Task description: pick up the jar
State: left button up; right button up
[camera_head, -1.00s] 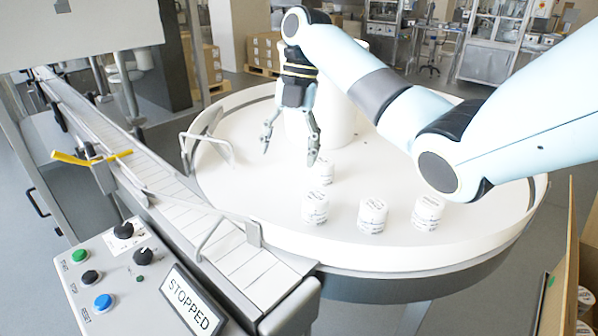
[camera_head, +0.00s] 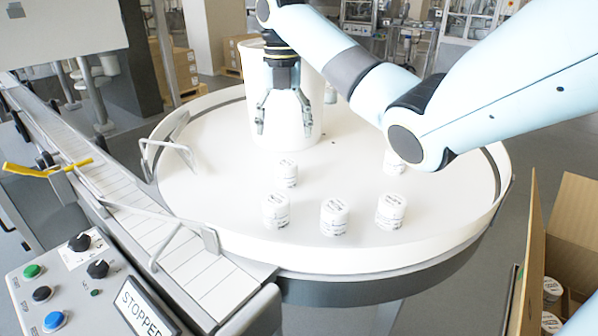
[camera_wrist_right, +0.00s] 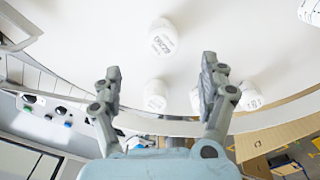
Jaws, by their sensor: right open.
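White jars with dark print stand upright on a round white turntable (camera_head: 215,200). The rear left jar (camera_head: 287,173) is nearest my right gripper (camera_head: 283,128). In front stand a left jar (camera_head: 276,211), a middle jar (camera_head: 334,217) and a right jar (camera_head: 390,211). Another jar (camera_head: 394,162) is partly hidden by my right arm. My right gripper is open and empty, pointing down, above and behind the rear left jar. In the right wrist view, a jar (camera_wrist_right: 162,38) shows beyond the open fingers (camera_wrist_right: 160,82), with another jar (camera_wrist_right: 155,95) between them in the picture. My left gripper is out of view.
A white central drum (camera_head: 318,110) stands behind the gripper. A raised rim borders the turntable. A conveyor (camera_head: 120,190) with guide rails runs along the left, beside a control panel reading STOPPED (camera_head: 85,285). An open cardboard box (camera_head: 575,240) holding jars is at right.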

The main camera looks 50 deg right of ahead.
aim_at(287, 162)
jog(key=f, duration=0.2)
jog(key=shift+s+d+f+b, duration=0.15)
jog(key=shift+s+f+b, duration=0.15)
jog(key=shift+b, duration=0.05)
jog(key=f, duration=0.3)
jog(key=shift+w, duration=0.2)
jog(key=shift+f, duration=0.3)
notch_tip(287, 162, down, 4)
jog(key=shift+r+p, duration=0.1)
jog(key=shift+p, duration=0.3)
jog(key=shift+f, duration=0.3)
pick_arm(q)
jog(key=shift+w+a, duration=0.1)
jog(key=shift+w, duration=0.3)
pick_arm(e)
jog(key=shift+f, duration=0.1)
jog(key=shift+c, duration=0.2)
jog(key=c, duration=1.1)
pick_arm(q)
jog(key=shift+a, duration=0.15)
pick_arm(e)
jog(key=shift+c, duration=0.8)
